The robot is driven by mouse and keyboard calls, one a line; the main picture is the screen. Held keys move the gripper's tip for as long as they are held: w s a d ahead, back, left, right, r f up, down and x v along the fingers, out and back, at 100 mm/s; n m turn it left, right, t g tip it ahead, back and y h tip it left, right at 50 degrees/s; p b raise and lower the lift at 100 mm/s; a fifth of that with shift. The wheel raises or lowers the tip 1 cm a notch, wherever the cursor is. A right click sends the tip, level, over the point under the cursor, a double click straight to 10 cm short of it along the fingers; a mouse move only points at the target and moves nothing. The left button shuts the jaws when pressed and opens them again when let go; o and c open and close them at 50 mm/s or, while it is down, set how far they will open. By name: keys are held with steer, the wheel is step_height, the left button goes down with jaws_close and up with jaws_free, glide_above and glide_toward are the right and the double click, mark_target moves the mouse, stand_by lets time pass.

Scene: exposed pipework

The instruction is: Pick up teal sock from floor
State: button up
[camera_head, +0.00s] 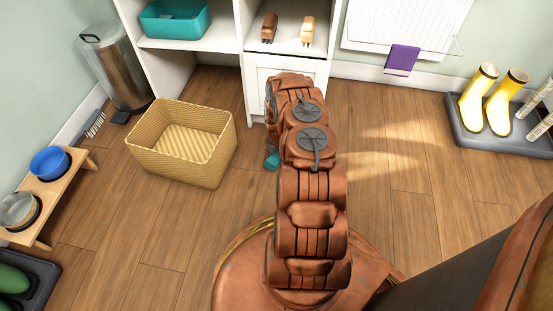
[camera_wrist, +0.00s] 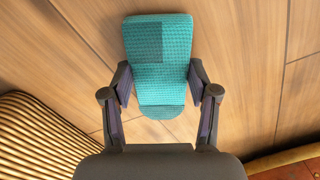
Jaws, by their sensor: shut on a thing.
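The teal sock (camera_wrist: 160,60) is in the wrist view, between the two fingers of my gripper (camera_wrist: 161,90). The gripper is shut on it, with a finger at each side of the sock. The sock has a darker patch near its far end, and wooden floor shows behind it. In the head view only a small teal piece of the sock (camera_head: 272,161) shows at the left of my arm. My arm hides the gripper and most of the sock there. I cannot tell how far the sock is above the floor.
A woven basket (camera_head: 183,142) stands left of my arm, and its side also shows in the wrist view (camera_wrist: 35,140). A white cabinet (camera_head: 255,85) is close ahead. A metal bin (camera_head: 118,70) is at the back left. Yellow boots (camera_head: 492,98) stand at the right. Floor right of my arm is clear.

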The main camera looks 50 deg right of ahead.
steer(key=shift+c, duration=0.5)
steer(key=shift+r, duration=0.1)
